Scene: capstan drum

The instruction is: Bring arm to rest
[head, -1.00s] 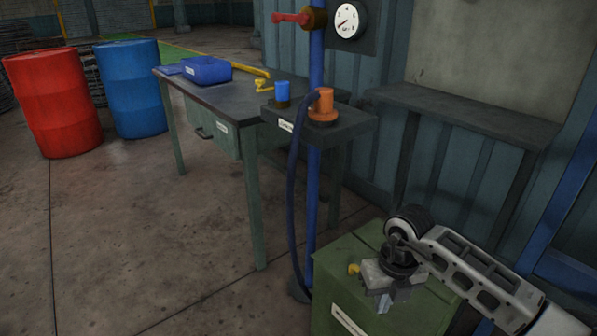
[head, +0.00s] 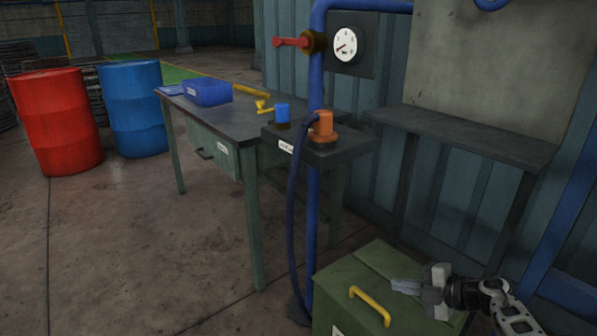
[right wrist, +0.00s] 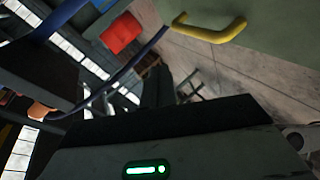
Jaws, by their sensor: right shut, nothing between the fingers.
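My right arm comes in from the lower right of the head view. Its gripper (head: 394,286) is shut and empty, pointing left above the green box (head: 375,258). The yellow handle (head: 370,306) on the box lies to the left of and below the fingertips, apart from them in the picture. In the right wrist view the yellow handle (right wrist: 208,30) shows at the top, and my own gripper body with a green light fills the bottom. The left gripper is not in view.
A workbench (head: 237,118) holds a blue bin (head: 207,92). A small shelf (head: 318,152) carries an orange fitting (head: 323,128) with a dark blue hose (head: 292,215). A blue pipe (head: 315,90) stands behind. A wall ledge (head: 465,132) is bare. Red (head: 55,122) and blue (head: 134,108) drums stand left.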

